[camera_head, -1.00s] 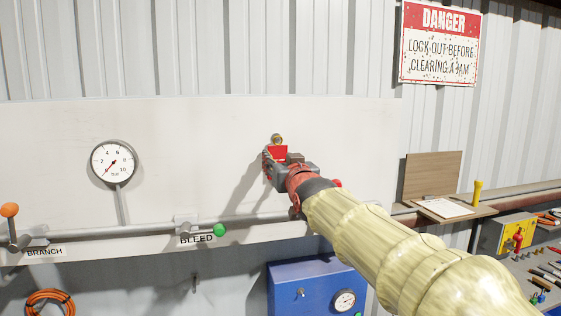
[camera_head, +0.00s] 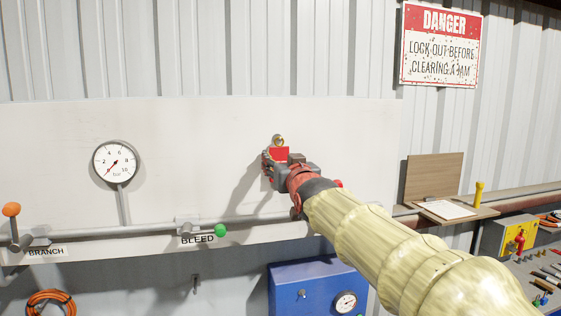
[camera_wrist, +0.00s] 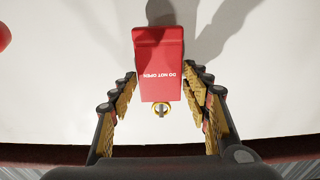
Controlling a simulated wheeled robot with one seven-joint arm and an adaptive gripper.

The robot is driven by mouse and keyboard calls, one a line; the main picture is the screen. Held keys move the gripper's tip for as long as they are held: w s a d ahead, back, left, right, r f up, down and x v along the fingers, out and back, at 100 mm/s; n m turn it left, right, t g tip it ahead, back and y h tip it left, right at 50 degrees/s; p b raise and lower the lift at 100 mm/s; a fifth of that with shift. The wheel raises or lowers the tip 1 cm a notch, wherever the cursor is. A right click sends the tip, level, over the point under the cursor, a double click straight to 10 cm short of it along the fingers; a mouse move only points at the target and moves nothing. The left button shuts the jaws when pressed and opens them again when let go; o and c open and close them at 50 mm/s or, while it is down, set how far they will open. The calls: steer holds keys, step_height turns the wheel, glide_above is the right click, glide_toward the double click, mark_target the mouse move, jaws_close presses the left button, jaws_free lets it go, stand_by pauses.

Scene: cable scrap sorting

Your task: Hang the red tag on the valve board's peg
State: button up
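The red tag (camera_wrist: 160,70) is a flat plate lettered "DO NOT OPEN", upside down in the wrist view. It also shows in the head view (camera_head: 279,154), in front of the white valve board (camera_head: 240,115). My gripper (camera_wrist: 160,80) has one finger at each side edge of the tag; the fingertips appear to touch these edges. A brass ring-like end (camera_wrist: 161,109), apparently the peg, sits at the tag's lettered end. In the head view the brass peg (camera_head: 278,140) shows just above the tag. Whether the peg passes through the tag's hole is unclear.
A pressure gauge (camera_head: 115,161) and a pipe (camera_head: 115,232) with a green-knobbed BLEED valve (camera_head: 220,231) are left of my gripper. A blue box (camera_head: 290,285) stands below. A small shelf with a clipboard (camera_head: 445,209) is at the right. The board around the tag is clear.

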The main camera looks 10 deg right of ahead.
steer(key=o, duration=0.3)
steer(key=s, duration=1.2)
steer(key=s+f+g+b, duration=0.1)
steer(key=s+f+g, duration=0.2)
steer(key=f, duration=0.7)
steer(key=s+f+g, duration=0.2)
steer(key=f+g, duration=0.1)
steer(key=f, duration=0.7)
steer(key=shift+s+f+g+b, duration=1.15)
steer(key=shift+s+f+b, duration=2.55)
steer(key=shift+f, duration=2.4)
steer(key=shift+s+f+g+b, duration=1.2)
steer(key=shift+s+f+b, duration=1.15)
steer(key=shift+s+f, duration=3.15)
steer(key=shift+s+f+g+b, duration=1.15)
steer(key=shift+s+f+b, duration=2.25)
steer(key=shift+f, duration=3.3)
steer(key=shift+s+p, duration=0.3)
steer(key=shift+p, duration=0.1)
